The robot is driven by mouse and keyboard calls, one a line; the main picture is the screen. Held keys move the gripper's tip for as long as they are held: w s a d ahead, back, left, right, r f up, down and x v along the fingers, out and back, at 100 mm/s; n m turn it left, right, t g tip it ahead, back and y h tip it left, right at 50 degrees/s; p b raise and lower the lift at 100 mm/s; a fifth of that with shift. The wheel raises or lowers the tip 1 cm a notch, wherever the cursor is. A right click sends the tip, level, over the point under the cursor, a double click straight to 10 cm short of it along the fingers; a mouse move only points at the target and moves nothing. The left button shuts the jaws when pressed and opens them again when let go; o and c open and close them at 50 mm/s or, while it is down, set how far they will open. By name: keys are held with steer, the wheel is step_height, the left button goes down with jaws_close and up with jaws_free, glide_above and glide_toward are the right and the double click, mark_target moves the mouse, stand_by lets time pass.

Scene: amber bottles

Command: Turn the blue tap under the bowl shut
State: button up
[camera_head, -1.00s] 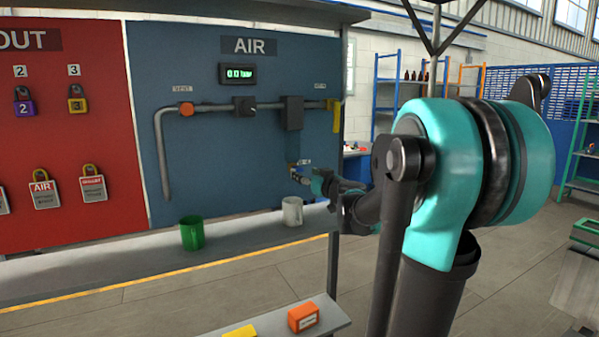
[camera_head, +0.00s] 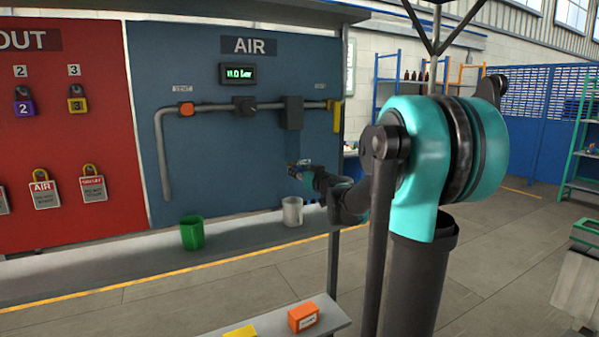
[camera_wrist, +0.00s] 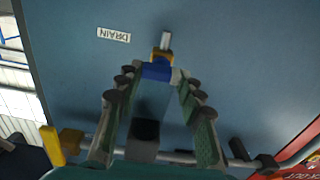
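The blue tap (camera_wrist: 157,71) sits on a small brass fitting (camera_wrist: 161,55) with a grey spout, by the DRAIN label (camera_wrist: 114,35) in the wrist view. My gripper (camera_wrist: 158,73) has one fingertip at each end of the blue tap, and both appear to touch it. The blue bowl (camera_head: 294,145) hangs under a dark box on the AIR board; it shows between my fingers in the wrist view (camera_wrist: 152,103). In the head view my gripper (camera_head: 298,168) is at the bowl's lower end and hides the tap.
A grey pipe (camera_head: 213,107) crosses the board above, with a yellow handle (camera_head: 335,115) at its right end. A white cup (camera_head: 292,211) and a green cup (camera_head: 192,232) stand on the ledge below. A green-lit gauge (camera_head: 238,74) is above the pipe.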

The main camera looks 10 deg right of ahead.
steer(key=c, duration=0.4)
steer(key=shift+d+m, duration=0.1)
steer(key=shift+m, duration=2.2)
steer(key=o, duration=1.2)
steer(key=shift+c, duration=0.2)
steer(key=v, duration=1.2)
steer(key=shift+c, duration=0.4)
